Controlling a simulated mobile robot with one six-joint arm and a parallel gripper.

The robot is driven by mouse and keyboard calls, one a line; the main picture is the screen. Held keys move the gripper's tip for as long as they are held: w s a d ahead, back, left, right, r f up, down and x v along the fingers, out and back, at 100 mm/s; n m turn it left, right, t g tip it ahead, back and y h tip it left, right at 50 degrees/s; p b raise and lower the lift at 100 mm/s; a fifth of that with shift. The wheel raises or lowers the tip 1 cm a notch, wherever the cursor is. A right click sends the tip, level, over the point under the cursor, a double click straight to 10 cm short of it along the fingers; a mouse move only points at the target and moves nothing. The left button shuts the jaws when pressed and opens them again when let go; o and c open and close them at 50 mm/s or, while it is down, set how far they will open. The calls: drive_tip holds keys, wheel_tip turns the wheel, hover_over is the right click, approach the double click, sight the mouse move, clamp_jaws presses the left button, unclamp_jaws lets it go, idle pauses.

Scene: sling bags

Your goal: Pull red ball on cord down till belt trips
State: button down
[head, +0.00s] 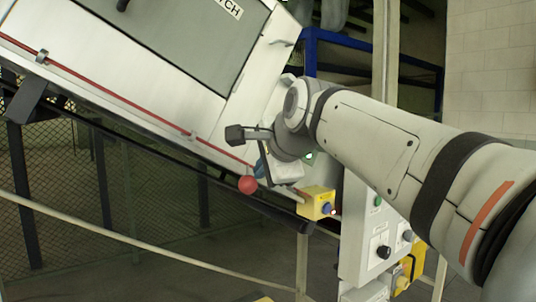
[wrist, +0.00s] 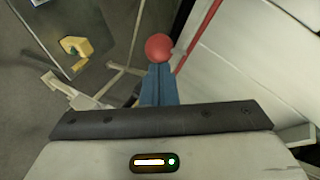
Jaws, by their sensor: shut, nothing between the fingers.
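The red ball (head: 248,185) hangs at the lower right end of the red cord (head: 120,100), below the sloping pale machine side. In the wrist view the ball (wrist: 159,47) shows whole, straight beyond the tips of my blue fingers. My gripper (wrist: 159,70) is shut with nothing between its fingers. In the head view my gripper (head: 262,168) is just right of and slightly above the ball, partly hidden by my own wrist. I cannot tell whether the fingertips touch the ball. The cord (wrist: 201,34) runs to the right of the ball in the wrist view.
A yellow box with a blue button (head: 317,203) sits close to the right of the ball. A control panel (head: 365,240) with knobs stands further right. The sloping conveyor side (head: 150,85) is above. A pale rail (head: 130,240) and dark mesh fence are below and left.

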drive_tip(key=x, duration=0.4)
drive_tip(key=shift+f, duration=0.15)
wheel_tip(320, 180, down, 4)
drive_tip(key=b, duration=0.2)
drive_tip(key=shift+b, duration=0.3)
drive_tip(key=shift+s, duration=0.1)
approach(251, 182)
drive_tip(key=s, duration=0.1)
drive_tip(key=s+d, duration=0.1)
drive_tip(key=s, duration=0.1)
drive_tip(key=s+d, duration=0.1)
drive_tip(key=s, duration=0.1)
drive_tip(key=shift+s+d, duration=0.2)
